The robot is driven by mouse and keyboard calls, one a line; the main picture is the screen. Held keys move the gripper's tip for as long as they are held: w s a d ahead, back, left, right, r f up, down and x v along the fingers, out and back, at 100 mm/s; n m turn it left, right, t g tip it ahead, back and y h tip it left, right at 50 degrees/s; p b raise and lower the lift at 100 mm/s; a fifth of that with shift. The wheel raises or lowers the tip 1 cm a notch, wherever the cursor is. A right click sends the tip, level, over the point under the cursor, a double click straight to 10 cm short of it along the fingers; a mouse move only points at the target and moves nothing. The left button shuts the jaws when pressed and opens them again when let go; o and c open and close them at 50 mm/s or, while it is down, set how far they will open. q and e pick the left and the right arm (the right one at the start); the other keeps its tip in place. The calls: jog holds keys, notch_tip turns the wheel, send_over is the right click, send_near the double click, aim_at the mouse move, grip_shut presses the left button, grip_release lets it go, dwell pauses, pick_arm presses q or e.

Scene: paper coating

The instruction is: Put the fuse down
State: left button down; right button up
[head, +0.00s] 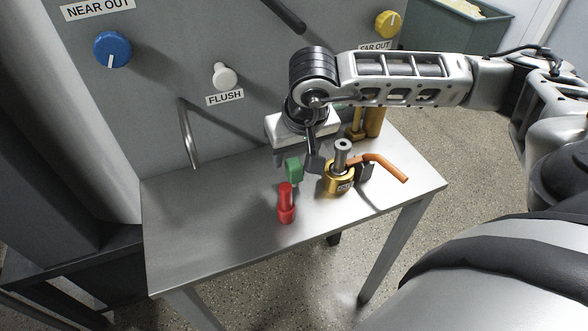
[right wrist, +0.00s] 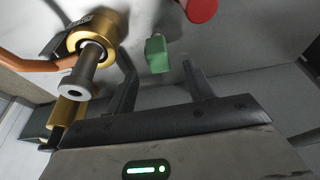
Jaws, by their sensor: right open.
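A small green piece (head: 294,170) stands on the metal table (head: 215,225); it may be the fuse, but I cannot tell for sure. A red peg-like piece (head: 286,205) stands in front of it. My right gripper (head: 298,160) is at the green piece, pointing down at the table. In the right wrist view, the green piece (right wrist: 157,54) shows between the lines of the two spread fingers (right wrist: 160,82), with gaps on both sides. The gripper is open and holds nothing. My left gripper is out of view.
A brass valve (head: 338,178) with a grey stem and an orange lever (head: 385,165) stands close right of the gripper. The wall panel has a blue knob (head: 112,50). The table's left side is clear.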

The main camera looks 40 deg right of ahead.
aim_at(294, 163)
jog(key=shift+p+x, duration=0.4)
jog(key=shift+x, duration=3)
jog(key=shift+s, duration=0.25)
jog(key=c, duration=1)
jog(key=shift+c, duration=0.7)
jog(key=shift+r, duration=0.1)
